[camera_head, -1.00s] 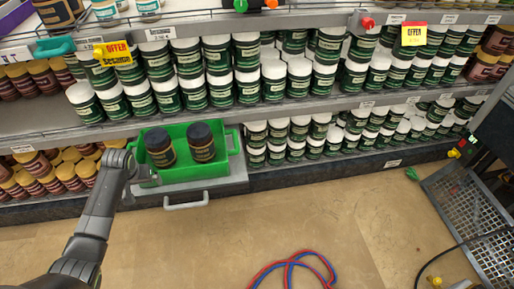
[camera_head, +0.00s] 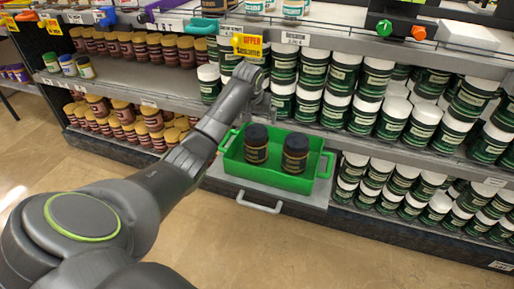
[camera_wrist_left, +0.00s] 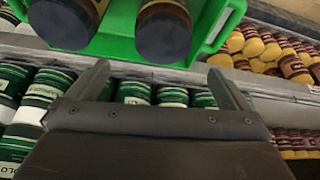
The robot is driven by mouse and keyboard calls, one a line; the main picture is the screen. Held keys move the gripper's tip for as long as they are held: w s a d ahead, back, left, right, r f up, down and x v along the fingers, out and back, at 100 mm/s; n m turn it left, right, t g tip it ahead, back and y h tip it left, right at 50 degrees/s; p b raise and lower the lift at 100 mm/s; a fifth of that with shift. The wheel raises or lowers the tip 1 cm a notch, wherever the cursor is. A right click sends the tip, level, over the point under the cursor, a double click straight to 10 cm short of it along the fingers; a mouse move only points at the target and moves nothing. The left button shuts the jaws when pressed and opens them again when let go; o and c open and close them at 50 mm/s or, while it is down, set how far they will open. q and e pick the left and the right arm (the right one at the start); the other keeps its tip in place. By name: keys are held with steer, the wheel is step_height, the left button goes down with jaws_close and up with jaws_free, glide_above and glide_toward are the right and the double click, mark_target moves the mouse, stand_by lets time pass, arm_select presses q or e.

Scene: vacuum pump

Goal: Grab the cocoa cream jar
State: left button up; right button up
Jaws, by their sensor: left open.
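Two dark jars with dark lids, a left one (camera_head: 257,144) and a right one (camera_head: 295,153), stand upright in a green basket (camera_head: 318,184). Brown jars with tan lids (camera_head: 160,50) fill the shelves at the left. I cannot read which label says cocoa cream. My left gripper (camera_head: 264,98) is open and empty, near the shelf edge above the back of the basket. In the left wrist view my gripper (camera_wrist_left: 163,82) spreads its fingers below the basket (camera_wrist_left: 118,45) and the dark lids (camera_wrist_left: 165,38). My right gripper is not in view.
Green jars with white lids (camera_head: 372,80) crowd the shelves behind and to the right. The basket rests on a grey ledge with a handle (camera_head: 258,205). A yellow offer tag (camera_head: 247,45) hangs above my left gripper. The floor in front is clear.

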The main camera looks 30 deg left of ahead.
mark_target(256, 132)
arm_select(q)
steer(key=b+x, duration=0.2)
steer(key=x, duration=0.5)
steer(key=shift+f, duration=0.1)
steer(key=shift+w+f, duration=0.1)
steer(key=shift+f, duration=0.45)
steer(key=x, duration=0.1)
steer(key=b+x, duration=0.2)
steer(key=shift+a+f, duration=0.15)
steer(key=shift+f, duration=0.5)
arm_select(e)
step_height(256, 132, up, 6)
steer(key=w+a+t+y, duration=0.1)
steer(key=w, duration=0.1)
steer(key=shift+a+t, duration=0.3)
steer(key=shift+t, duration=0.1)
arm_select(q)
steer(key=shift+c, duration=0.4)
